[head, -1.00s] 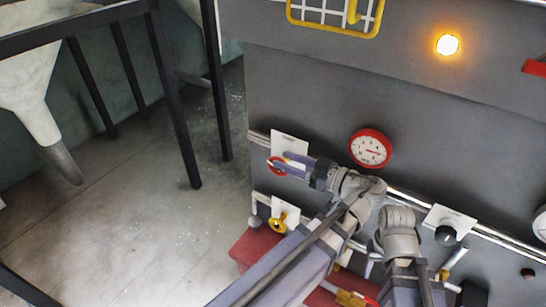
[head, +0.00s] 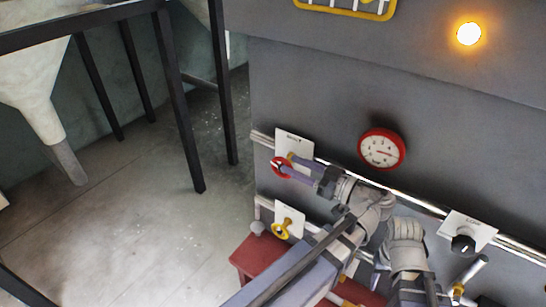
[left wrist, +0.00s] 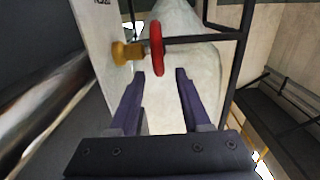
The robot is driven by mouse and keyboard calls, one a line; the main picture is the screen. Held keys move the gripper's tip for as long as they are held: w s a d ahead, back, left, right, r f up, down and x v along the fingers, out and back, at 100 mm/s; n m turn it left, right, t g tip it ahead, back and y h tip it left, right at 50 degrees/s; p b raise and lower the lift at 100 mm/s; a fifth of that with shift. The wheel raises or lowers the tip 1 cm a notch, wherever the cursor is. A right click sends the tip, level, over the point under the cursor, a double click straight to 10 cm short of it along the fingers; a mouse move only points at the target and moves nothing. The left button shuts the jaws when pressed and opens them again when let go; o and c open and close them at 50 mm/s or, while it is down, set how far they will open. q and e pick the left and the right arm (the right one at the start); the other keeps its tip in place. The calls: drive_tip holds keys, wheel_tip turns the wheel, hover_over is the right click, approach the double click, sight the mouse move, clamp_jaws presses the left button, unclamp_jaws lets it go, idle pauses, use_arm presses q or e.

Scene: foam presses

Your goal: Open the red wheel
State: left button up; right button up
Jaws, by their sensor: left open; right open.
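The red wheel (head: 281,168) is a small red ring on a brass stem in front of a white plate on the grey machine. In the left wrist view the red wheel (left wrist: 157,48) shows edge-on, with its brass stem going left to the plate. My left gripper (head: 290,167) is open at the wheel in the head view. In the left wrist view its two fingers (left wrist: 161,72) are apart and empty, with the wheel just beyond the tips, lined up with the gap. Contact cannot be told. My right arm shows at lower right, but its fingers are hidden.
A yellow valve wheel (head: 284,229) sits below the red one. A red-rimmed gauge (head: 382,149) and a black knob (head: 463,244) are to the right. A lit amber lamp (head: 469,34) is above. Open floor and a black frame (head: 178,95) lie to the left.

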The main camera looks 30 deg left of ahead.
use_arm(q)
drive_tip(key=a, duration=0.7)
drive_tip(key=shift+w+a, duration=0.2)
drive_tip(key=shift+w, duration=0.1)
clamp_jaws()
idle(0.4)
